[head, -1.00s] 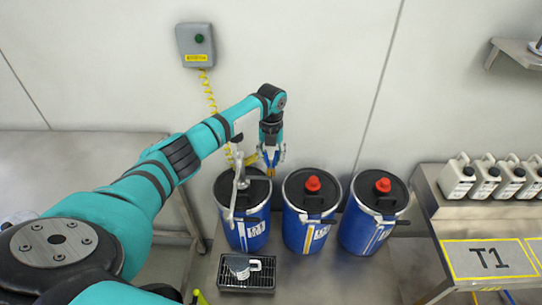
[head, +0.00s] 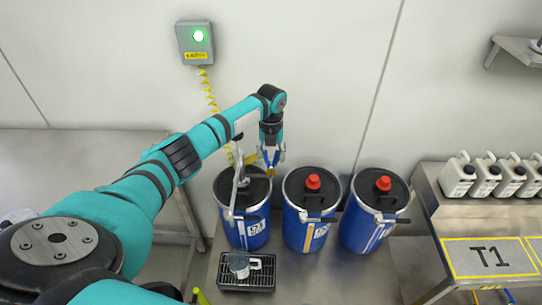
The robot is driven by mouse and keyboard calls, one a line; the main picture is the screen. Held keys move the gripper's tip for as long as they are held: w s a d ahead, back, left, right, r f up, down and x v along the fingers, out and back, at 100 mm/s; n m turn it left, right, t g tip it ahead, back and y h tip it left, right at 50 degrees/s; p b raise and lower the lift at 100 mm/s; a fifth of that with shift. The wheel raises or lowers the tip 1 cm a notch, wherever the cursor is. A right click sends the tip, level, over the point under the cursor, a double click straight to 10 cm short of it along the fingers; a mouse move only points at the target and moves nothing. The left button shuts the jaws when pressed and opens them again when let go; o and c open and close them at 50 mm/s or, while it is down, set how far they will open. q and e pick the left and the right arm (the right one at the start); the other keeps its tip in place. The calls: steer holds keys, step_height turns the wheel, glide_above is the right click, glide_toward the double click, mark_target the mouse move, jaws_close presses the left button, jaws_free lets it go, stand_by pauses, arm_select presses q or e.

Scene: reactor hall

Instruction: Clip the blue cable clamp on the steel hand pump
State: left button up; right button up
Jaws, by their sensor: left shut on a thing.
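The steel hand pump (head: 238,185) stands upright on the black lid of the left blue drum (head: 247,232), its thin spout hanging down the drum's front. My left gripper (head: 271,158) is above the back right of that lid, to the right of the pump. It is shut on the blue cable clamp (head: 269,156), mostly covered by the fingers. An orange-yellow part shows below the fingertips. I cannot tell whether the clamp touches the pump. My right gripper is not in view.
A grey wall box (head: 196,44) has a bright green lamp and a coiled yellow cable (head: 211,98). Two more blue drums with red caps (head: 313,182) stand to the right. A metal jug (head: 240,264) sits on a black grate. White canisters (head: 458,175) are at the far right.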

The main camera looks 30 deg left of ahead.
arm_select(q)
steer(key=shift+f, duration=0.15)
steer(key=o, duration=1.1)
steer(key=shift+c, duration=0.2)
step_height(320, 180, up, 12)
steer(key=shift+r, duration=0.1)
